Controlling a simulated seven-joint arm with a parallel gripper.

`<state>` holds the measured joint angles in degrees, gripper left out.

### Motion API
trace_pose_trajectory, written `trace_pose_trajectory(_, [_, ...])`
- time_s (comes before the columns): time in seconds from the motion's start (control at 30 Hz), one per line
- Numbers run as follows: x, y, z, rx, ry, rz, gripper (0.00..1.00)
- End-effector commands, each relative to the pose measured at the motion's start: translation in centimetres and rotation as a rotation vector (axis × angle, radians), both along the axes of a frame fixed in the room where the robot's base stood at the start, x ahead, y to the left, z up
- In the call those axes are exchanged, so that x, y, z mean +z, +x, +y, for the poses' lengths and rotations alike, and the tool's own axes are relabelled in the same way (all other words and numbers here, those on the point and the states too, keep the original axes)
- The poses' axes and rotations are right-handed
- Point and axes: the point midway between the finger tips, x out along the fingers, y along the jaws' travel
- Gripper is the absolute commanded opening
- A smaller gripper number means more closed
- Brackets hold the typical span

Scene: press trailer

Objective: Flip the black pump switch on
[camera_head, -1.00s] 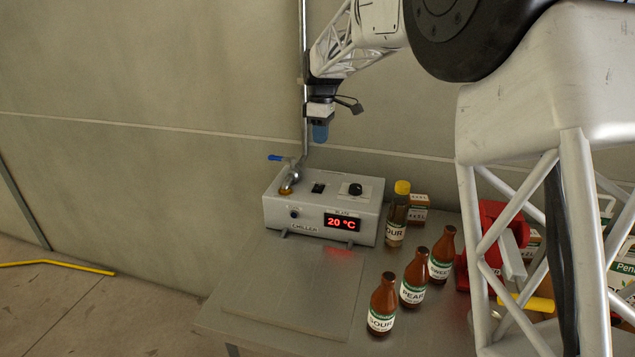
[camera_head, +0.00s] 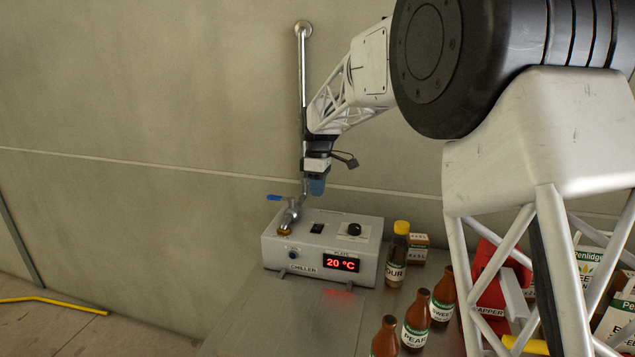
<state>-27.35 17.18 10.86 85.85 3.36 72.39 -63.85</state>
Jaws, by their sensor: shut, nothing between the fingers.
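The grey chiller box (camera_head: 310,265) stands on the metal table against the wall. The small black pump switch (camera_head: 317,228) is on its top, between the pipe fitting and a round black knob (camera_head: 354,230). I cannot make out which way the switch is tilted. My gripper (camera_head: 316,188), with bluish fingertips, is shut and empty. It points down and appears above the switch in the picture, apart from the box.
A metal pipe with a blue-handled valve (camera_head: 275,198) rises at the left of the box. A yellow-capped bottle (camera_head: 397,255) stands to its right. Several brown bottles (camera_head: 416,320) stand in front. The table (camera_head: 265,315) in front of the box is bare.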

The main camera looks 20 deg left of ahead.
Motion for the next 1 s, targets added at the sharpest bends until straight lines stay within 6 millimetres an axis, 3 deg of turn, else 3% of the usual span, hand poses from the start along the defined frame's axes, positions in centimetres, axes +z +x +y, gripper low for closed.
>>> trace_pose_trajectory(0.5, [-7.8, -1.0, 0.0, 0.0, 0.0, 0.001, 0.0])
trace_pose_trajectory(0.73, [-9.8, -1.2, 0.0, 0.0, 0.0, 0.0, 0.0])
trace_pose_trajectory(1.0, [-10.3, -1.3, 0.0, 0.0, 0.0, 0.0, 0.0])
